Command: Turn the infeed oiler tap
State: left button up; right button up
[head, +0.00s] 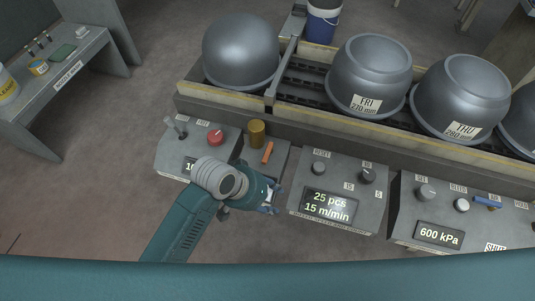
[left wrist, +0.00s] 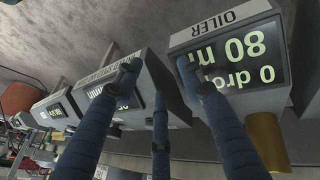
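The oiler's tap is an orange handle (head: 267,153) beside a brass-coloured cylinder (head: 257,134), between two control boxes in the head view. My left gripper (head: 271,198) is below the handle in the picture, apart from it. In the left wrist view its blue fingers (left wrist: 158,76) are spread with nothing between them. That view shows the box marked OILER (left wrist: 225,28) with a lit display (left wrist: 235,65) and the brass cylinder (left wrist: 265,142). I cannot make out the orange handle there. My right gripper is not in view.
The left box (head: 175,148) has a red knob (head: 215,138). The middle box (head: 340,180) reads 25 pcs and the right box (head: 450,205) 600 kPa. Behind them a conveyor rail (head: 330,138) carries large grey domes (head: 368,80). A side table (head: 65,80) stands at far left, with open floor before it.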

aim_at(268, 156)
pick_arm(q)
jog(key=shift+m+g, duration=0.6)
jog(key=shift+m, duration=0.1)
jog(key=d+r, duration=0.1)
jog(key=d, duration=0.1)
jog(key=w+d+r, duration=0.1)
jog(key=d+r, duration=0.1)
jog(key=w+d+r, duration=0.1)
jog(key=d, duration=0.1)
jog(key=shift+w+r, duration=0.1)
jog(key=shift+r, duration=0.1)
jog(key=r, duration=0.1)
jog(key=w+d+r, duration=0.1)
jog(key=shift+w+d+r+m+g+y, duration=0.15)
jog(key=shift+w+r+m+g+y, duration=0.15)
jog(key=shift+r+m+g, duration=0.1)
jog(key=w+a+r+n+y, duration=0.2)
jog(key=w+a+r+y, duration=0.2)
jog(key=w+a+r, duration=0.45)
jog(key=f, duration=1.1)
jog(key=shift+d+f, duration=0.3)
jog(key=shift+d, duration=0.05)
grip_shut()
